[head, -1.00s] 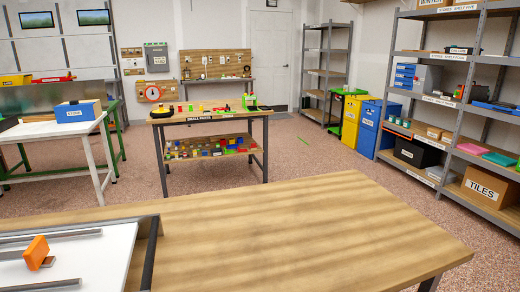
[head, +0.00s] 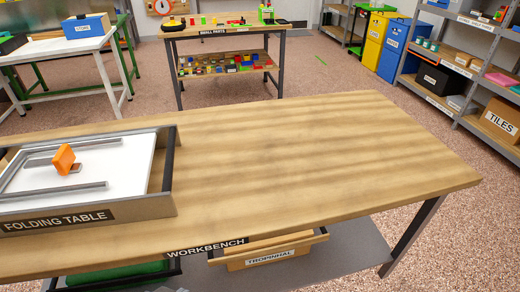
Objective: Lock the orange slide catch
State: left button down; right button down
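The orange slide catch (head: 64,158) stands up from a small brown base plate (head: 75,168) on a white panel (head: 125,165). The panel lies in a grey-framed unit labelled FOLDING TABLE (head: 60,221), on the left part of the wooden workbench. Grey rails (head: 55,191) run on the panel in front of and behind the catch. Neither of my grippers is in the head view.
The rest of the workbench top (head: 300,160) is bare. Below it are a drawer labelled TROPINHAL (head: 270,257) and a green-filled bin (head: 115,275). A small parts table (head: 225,30) stands behind, shelves (head: 475,60) at right.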

aim_at(63, 161)
jog(key=u, duration=1.55)
